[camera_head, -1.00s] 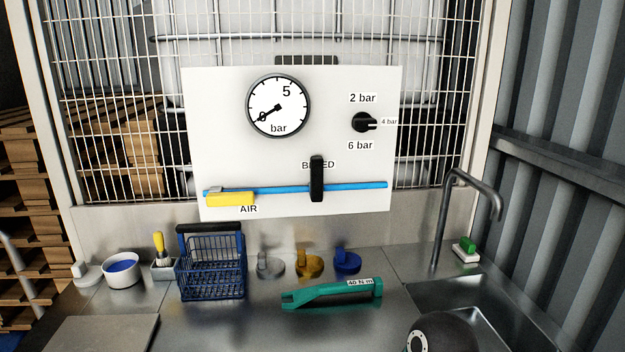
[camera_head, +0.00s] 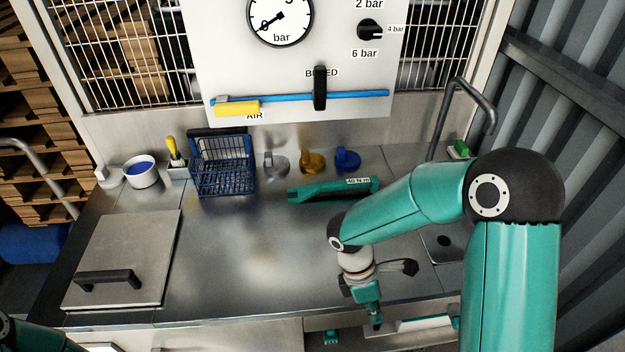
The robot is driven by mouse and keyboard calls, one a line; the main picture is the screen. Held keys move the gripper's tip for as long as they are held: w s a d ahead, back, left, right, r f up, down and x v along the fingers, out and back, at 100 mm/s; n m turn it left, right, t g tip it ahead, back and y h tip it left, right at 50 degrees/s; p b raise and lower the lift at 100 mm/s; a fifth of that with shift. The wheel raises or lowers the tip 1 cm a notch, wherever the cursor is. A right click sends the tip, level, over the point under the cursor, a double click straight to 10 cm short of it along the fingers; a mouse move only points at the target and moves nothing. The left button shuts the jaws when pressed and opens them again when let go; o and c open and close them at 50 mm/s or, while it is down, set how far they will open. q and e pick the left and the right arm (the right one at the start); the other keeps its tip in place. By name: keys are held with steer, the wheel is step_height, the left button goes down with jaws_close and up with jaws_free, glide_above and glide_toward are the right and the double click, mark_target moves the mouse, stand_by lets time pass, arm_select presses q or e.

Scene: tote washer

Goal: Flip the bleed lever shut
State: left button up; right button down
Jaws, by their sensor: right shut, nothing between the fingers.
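The bleed lever (camera_head: 320,88) is a black upright handle on the white panel (camera_head: 290,62). It stands across the blue pipe (camera_head: 275,97), below the BLEED label that it partly covers. The yellow AIR lever (camera_head: 237,108) lies along the pipe at its left end. My right gripper (camera_head: 376,322) is shut and empty, pointing down by the counter's front edge, well below and in front of the panel. My left gripper is out of view; only a bit of my left arm shows at the bottom left corner.
A pressure gauge (camera_head: 280,18) has its needle near 0. A black selector knob (camera_head: 370,30) is at the panel's right. A blue basket (camera_head: 222,165), coloured fittings and a green torque wrench (camera_head: 330,191) stand below the panel. The middle counter (camera_head: 235,250) is clear.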

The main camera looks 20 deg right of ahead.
mark_target(319, 85)
steer(key=w+a+r+n+t+y+b, duration=0.1)
steer(key=w+a+t, duration=0.1)
steer(key=w, duration=0.2)
steer(key=w+a+r+n+t+y+b, duration=0.1)
steer(key=w+a+t, duration=0.1)
steer(key=w, duration=0.2)
steer(key=w+a+r+t+y+b, duration=0.1)
steer(key=w+a+t, duration=0.1)
steer(key=w, duration=0.2)
steer(key=shift+w+a+n+y, duration=0.1)
steer(key=shift+n+y, duration=0.3)
steer(key=w+a+r+n+t+y+b, duration=0.2)
steer(key=w+r+t+y+b, duration=0.15)
steer(key=w+r+t, duration=0.9)
steer(key=w+d+r+t+h+b, duration=0.1)
steer(key=d+r+t, duration=0.1)
steer(key=r, duration=0.6)
steer(key=w+d+r+t+h+b, duration=0.1)
steer(key=w+d+r+t+h, duration=0.1)
steer(key=r, duration=0.6)
steer(key=shift+w+d+r+b, duration=0.15)
steer(key=shift+d+r+b, duration=0.15)
steer(key=shift+d, duration=0.2)
steer(key=shift+w+f, duration=0.1)
steer(key=w+d+p, duration=0.2)
steer(key=w+p, duration=0.1)
steer(key=w, duration=0.6)
steer(key=shift+d, duration=0.35)
